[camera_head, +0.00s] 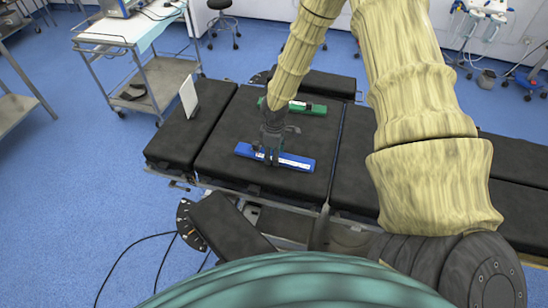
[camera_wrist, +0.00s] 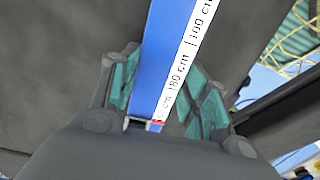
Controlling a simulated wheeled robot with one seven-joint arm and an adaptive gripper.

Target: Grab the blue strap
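The blue strap (camera_head: 275,158) is a long, flat blue piece with a white printed label. It lies on the black operating table, running slightly down to the right. My gripper (camera_head: 270,156) is down over it from above, left of its middle. In the wrist view the strap (camera_wrist: 158,60) runs between my gripper's two teal-padded fingers (camera_wrist: 165,75), one on each side and close to its edges. I cannot tell whether the pads press on it. The strap's near part is hidden behind the gripper body.
A green strap (camera_head: 300,107) lies on the table behind the gripper. A white upright panel (camera_head: 189,97) stands on the table's left section. A metal trolley (camera_head: 150,75) is at the back left. The black table surface (camera_head: 225,145) around the blue strap is clear.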

